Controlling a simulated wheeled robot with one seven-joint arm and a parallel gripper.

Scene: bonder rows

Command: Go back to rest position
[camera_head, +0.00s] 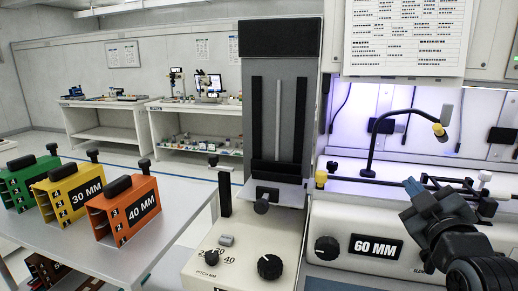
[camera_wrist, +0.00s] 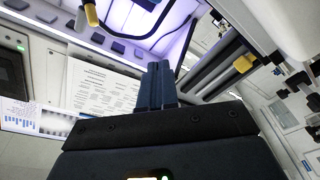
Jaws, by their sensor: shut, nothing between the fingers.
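My gripper (camera_head: 412,187) is at the right of the head view, raised in front of the machine marked 60 MM (camera_head: 375,246). Its blue fingers are together with nothing between them. In the wrist view the closed fingers (camera_wrist: 155,85) point up the picture, and the lit bench and a printed sheet lie beyond them. My gripper appears apart from the machine, though the exact gap cannot be told.
A table (camera_head: 150,215) at the left holds green (camera_head: 28,183), yellow (camera_head: 70,191) and orange (camera_head: 127,209) magazines. A grey column unit (camera_head: 281,110) with knobs stands mid-view. A black curved lamp arm (camera_head: 372,140) rises behind my gripper. Benches (camera_head: 105,120) stand at the back.

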